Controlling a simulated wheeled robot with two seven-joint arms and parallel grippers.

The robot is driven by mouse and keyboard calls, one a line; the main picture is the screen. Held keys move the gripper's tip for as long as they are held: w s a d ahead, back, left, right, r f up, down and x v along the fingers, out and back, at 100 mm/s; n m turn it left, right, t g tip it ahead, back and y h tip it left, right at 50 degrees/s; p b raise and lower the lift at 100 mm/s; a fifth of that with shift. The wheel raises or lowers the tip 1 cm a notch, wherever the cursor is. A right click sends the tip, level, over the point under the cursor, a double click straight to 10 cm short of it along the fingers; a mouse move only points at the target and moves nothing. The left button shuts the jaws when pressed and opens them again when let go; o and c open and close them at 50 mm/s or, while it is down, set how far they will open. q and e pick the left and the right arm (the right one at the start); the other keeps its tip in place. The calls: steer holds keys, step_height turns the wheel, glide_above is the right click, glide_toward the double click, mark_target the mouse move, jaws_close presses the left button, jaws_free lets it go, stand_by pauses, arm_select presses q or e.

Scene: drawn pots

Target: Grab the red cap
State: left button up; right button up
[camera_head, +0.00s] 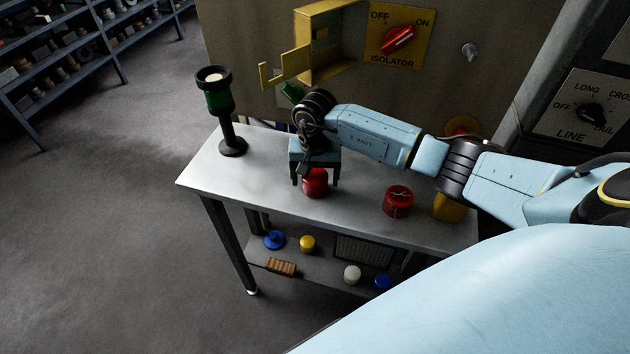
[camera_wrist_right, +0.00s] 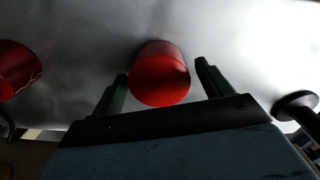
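A plain red cap (camera_head: 316,188) stands on the grey metal table, near its front edge. It also shows in the wrist view (camera_wrist_right: 160,80). My right gripper (camera_head: 315,180) is over the cap, pointing down, with one finger on each side of it. In the wrist view its green fingers (camera_wrist_right: 162,72) are wide apart, with visible gaps beside the cap. It is open and holds nothing. Whether the fingertips reach fully down around the cap is hard to tell. My left gripper is not in view.
A red piece with pale crack lines (camera_head: 398,201) and a yellow object (camera_head: 449,208) stand to the right on the table (camera_head: 262,185). A black stand with a green part (camera_head: 218,100) is at the left. An open yellow box (camera_head: 320,50) is behind. Several small items lie on the lower shelf.

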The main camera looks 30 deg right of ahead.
mark_target(314, 177)
steer(key=c, duration=0.9)
steer(key=shift+r, duration=0.15)
steer(key=shift+a+r, duration=0.1)
steer(key=shift+r, duration=0.1)
steer(key=r, duration=0.2)
steer(key=r+b, duration=0.1)
steer(key=r, duration=0.3)
steer(key=shift+s+a+r, duration=0.2)
steer(key=shift+s+a, duration=0.2)
steer(key=s+a+b, duration=0.1)
steer(key=s+a, duration=0.7)
steer(key=a, duration=0.1)
steer(key=s+a+b, duration=0.1)
steer(key=s+a, duration=0.3)
steer(key=a, duration=0.1)
steer(key=shift+s+a+b, duration=0.1)
steer(key=shift+a+b, duration=0.05)
steer(key=shift+b, duration=0.15)
